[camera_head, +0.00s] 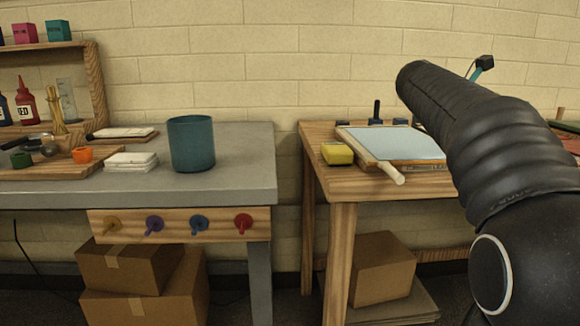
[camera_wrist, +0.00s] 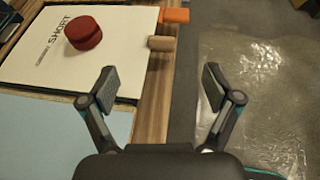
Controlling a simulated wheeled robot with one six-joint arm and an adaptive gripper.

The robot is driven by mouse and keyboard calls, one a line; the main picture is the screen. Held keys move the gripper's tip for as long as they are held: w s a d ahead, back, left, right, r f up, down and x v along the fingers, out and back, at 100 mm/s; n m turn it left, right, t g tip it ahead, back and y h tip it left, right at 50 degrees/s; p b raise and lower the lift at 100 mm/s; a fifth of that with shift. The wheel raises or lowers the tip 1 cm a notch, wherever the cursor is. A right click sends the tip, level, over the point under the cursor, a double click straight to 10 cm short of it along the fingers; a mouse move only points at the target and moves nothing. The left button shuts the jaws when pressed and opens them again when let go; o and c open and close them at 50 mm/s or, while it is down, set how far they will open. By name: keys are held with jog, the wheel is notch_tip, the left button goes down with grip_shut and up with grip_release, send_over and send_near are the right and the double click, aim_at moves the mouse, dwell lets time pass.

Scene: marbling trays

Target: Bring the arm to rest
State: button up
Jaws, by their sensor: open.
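My arm (camera_head: 480,145) rises on the right of the head view, its black ribbed cover in front of the right end of the wooden table. My gripper (camera_wrist: 160,84) shows in the wrist view with its two fingers spread apart and nothing between them. It hangs over the table's edge, near a white sheet marked SHORT (camera_wrist: 45,50) and a wooden handle end (camera_wrist: 162,43). A round dark red object (camera_wrist: 83,33) lies on the sheet.
A teal cup (camera_head: 191,144) stands on the grey bench (camera_head: 235,175) at left. Open floor (camera_wrist: 245,75) lies right of the table in the wrist view.

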jog(key=s+a+f+m+t+y, duration=0.2)
jog(key=s+a+f+m+y, duration=1.1)
jog(key=s+a+f+m, duration=0.7)
jog(key=s+a+f, duration=0.6)
jog(key=s+f, duration=0.2)
jog(key=shift+f+t+p, duration=0.3)
jog(key=shift+p, duration=0.1)
